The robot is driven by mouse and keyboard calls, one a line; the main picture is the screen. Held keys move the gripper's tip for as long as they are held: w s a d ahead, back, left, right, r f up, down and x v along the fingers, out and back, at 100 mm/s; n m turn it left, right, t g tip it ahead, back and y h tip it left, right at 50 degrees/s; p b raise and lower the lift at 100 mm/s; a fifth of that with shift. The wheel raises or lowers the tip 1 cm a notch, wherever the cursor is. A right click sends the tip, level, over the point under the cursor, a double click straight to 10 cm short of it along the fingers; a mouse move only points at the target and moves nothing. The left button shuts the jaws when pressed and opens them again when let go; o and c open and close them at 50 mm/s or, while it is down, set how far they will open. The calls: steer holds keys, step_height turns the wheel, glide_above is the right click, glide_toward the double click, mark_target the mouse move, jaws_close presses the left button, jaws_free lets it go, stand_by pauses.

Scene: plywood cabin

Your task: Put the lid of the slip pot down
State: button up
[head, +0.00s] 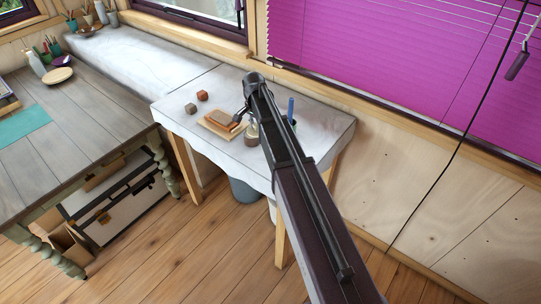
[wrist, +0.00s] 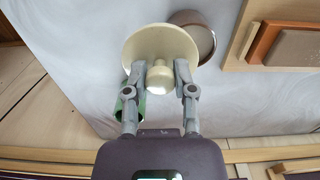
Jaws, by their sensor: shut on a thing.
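In the wrist view, my gripper (wrist: 160,73) is shut on the knob of the cream round lid (wrist: 146,44), one finger on each side. The lid's disc lies beyond the fingertips. The slip pot (wrist: 213,42), a round vessel with a brown rim, shows beside the lid at upper right, partly hidden by it. The lid is off to the pot's left and does not cover the whole mouth. In the head view, my gripper (head: 244,114) is over the white table by the pot (head: 252,138), and my arm hides part of this area. The height of the lid is hard to tell.
A wooden board (wrist: 241,55) with a terracotta slab (wrist: 263,42) lies right of the pot in the wrist view. A green cup (wrist: 139,108) is close by the left finger.

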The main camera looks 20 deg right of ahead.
steer(key=s+d+f+b, duration=0.1)
steer(key=s, duration=1)
steer(key=s+d+f+m+b, duration=0.1)
steer(key=s+d+f, duration=0.1)
steer(key=s, duration=0.9)
steer(key=shift+s+d+b, duration=0.2)
steer(key=shift+d+b, duration=0.05)
steer(key=shift+b, duration=0.15)
steer(key=w, duration=0.5)
steer(key=w+d+f+b, duration=0.1)
steer(key=w, duration=0.8)
steer(key=shift+w+d+f, duration=0.15)
steer(key=shift+w+f, duration=0.05)
steer(key=shift+w, duration=0.15)
steer(key=shift+w, duration=0.1)
steer(key=shift+w, duration=0.3)
steer(key=shift+w+f+b, duration=0.3)
steer(key=shift+f+b, duration=0.3)
steer(key=shift+b, duration=0.2)
steer(key=shift+f+b, duration=1.2)
steer(key=shift+f, duration=0.05)
steer(key=shift+f+b, duration=0.35)
steer(key=shift+b, duration=0.05)
